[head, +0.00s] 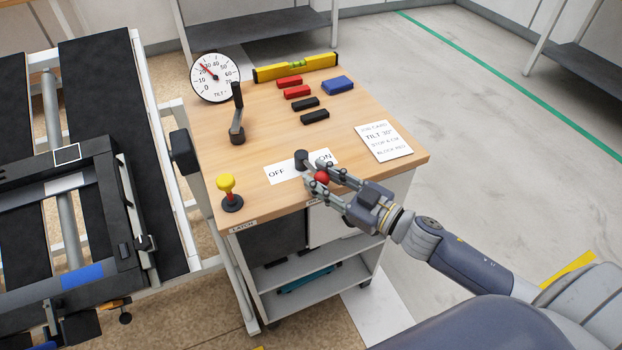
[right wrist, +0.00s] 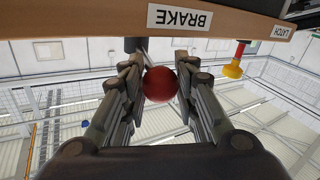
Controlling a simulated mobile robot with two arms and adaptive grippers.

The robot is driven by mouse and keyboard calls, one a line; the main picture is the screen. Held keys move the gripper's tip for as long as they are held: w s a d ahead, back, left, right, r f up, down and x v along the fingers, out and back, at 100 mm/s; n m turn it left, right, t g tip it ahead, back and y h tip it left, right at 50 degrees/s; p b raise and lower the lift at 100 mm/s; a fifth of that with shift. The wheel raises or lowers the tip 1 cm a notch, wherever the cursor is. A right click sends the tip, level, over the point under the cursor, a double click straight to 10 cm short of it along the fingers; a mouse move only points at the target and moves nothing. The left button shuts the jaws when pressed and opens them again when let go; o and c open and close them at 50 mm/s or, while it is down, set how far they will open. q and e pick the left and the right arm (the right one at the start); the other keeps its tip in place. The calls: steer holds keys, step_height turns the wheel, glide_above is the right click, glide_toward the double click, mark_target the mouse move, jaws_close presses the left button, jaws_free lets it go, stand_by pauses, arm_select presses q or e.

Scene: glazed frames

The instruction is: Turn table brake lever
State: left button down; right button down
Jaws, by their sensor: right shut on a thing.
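The brake lever has a dark round pivot (head: 301,160) on the white OFF/ON plate (head: 283,173) at the front of the wooden bench. Its red ball knob (head: 321,178) points toward the front right, on the ON side. My right gripper (head: 320,179) is around the red knob and shut on it. In the right wrist view the red knob (right wrist: 160,84) sits between the two fingers (right wrist: 160,86), below the bench edge with the BRAKE label (right wrist: 180,19). My left gripper is not in view.
A spirit level (head: 296,67), several small blocks and a card (head: 383,141) lie there too. A tilting frame (head: 70,190) is at left.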

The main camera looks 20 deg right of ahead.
steer(key=d+n+g+y, duration=0.1)
steer(key=y, duration=0.1)
steer(key=d+n+g+y, duration=0.1)
steer(key=n+g+y, duration=0.1)
steer(key=shift+w+d, duration=0.3)
steer(key=shift+w, duration=0.1)
steer(key=shift+w+d+r, duration=0.1)
steer(key=shift+w+d, duration=0.25)
steer(key=shift+d, duration=0.1)
steer(key=shift+w+d, duration=0.3)
steer(key=shift+d, duration=0.15)
steer(key=c, duration=1.2)
jaws_free()
steer(key=shift+d, duration=0.1)
steer(key=shift+s+f, duration=0.1)
steer(key=shift+f, duration=0.1)
steer(key=shift+s+d, duration=0.1)
steer(key=shift+s, duration=0.1)
steer(key=v, duration=1.1)
steer(key=shift+s+d, duration=0.15)
steer(key=shift+d, duration=0.1)
